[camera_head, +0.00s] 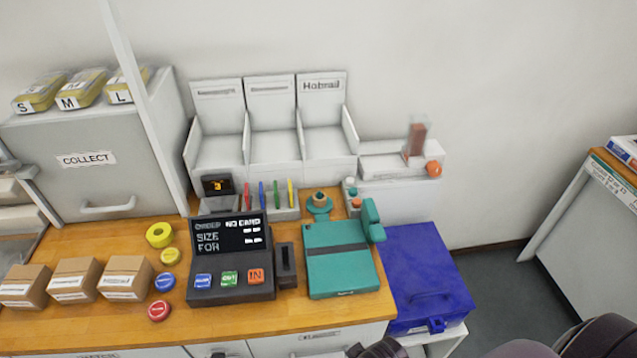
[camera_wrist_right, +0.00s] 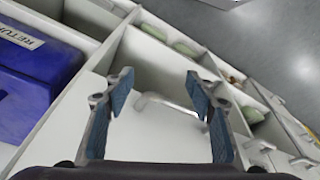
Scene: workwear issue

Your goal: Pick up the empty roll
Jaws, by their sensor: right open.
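No object is clearly identifiable as the empty roll. A small tan cylinder (camera_head: 319,196) sits on a teal holder (camera_head: 319,211) at the back of the wooden counter (camera_head: 250,322). A brown upright piece (camera_head: 416,139), blurred, stands on the white ledge at the back right. My right gripper (camera_wrist_right: 158,77) is open and empty in the right wrist view, over white compartments beside a blue box. My left gripper is not in view.
A dark terminal (camera_head: 231,292) with coloured buttons and a teal clipboard-like case (camera_head: 341,268) occupy the counter. Cardboard boxes (camera_head: 73,279) stand at left. A blue box (camera_head: 424,278) sits right of the counter; it also shows in the right wrist view (camera_wrist_right: 38,68). The counter's front strip is clear.

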